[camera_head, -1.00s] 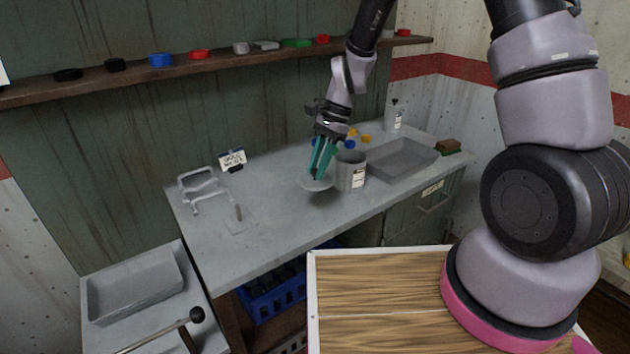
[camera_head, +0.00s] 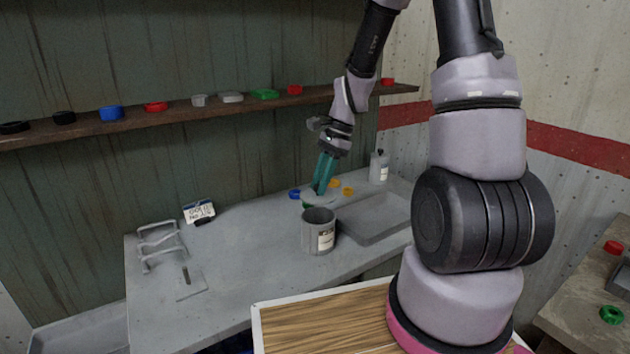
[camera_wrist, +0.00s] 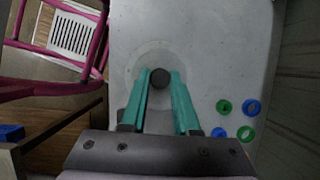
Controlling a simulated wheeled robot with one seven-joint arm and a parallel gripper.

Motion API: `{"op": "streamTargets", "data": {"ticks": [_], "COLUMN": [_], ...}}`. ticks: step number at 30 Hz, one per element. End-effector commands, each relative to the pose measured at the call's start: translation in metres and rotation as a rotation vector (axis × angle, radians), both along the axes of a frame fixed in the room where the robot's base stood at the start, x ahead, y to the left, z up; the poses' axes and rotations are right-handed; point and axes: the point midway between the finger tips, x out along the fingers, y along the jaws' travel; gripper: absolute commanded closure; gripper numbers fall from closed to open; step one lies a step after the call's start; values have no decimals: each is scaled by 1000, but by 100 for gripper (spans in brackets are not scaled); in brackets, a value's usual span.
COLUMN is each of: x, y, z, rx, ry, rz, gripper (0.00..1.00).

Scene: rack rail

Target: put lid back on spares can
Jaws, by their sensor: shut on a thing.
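The spares can (camera_head: 318,238) is a grey cylinder with a white label, upright and open-topped on the grey bench. My gripper (camera_head: 318,192) points down just behind the can, with teal fingers. It is shut on the dark knob (camera_wrist: 160,78) of the pale round lid (camera_head: 327,200). In the wrist view the lid (camera_wrist: 146,58) spreads flat around the fingertips (camera_wrist: 160,72). The lid is apart from the can's mouth, and part of it is hidden by the fingers. I cannot tell its exact height above the bench.
A grey tray (camera_head: 372,222) lies right of the can, with a white bottle (camera_head: 379,168) behind. Several small coloured rings (camera_wrist: 245,134) lie near the lid. A wire stand (camera_head: 160,245) and a small plate with a peg (camera_head: 190,284) stand left. The bench between is clear.

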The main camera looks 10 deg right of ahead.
Motion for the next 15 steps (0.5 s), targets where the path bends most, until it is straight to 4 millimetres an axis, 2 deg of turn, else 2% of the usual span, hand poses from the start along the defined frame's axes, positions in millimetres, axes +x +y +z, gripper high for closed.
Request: {"op": "streamTargets", "data": {"ticks": [9, 15], "x": [0, 0], "y": [0, 0], "z": [-32, -45], "rx": [1, 1], "ry": [3, 1], "rz": [0, 0], "gripper": [100, 100]}}
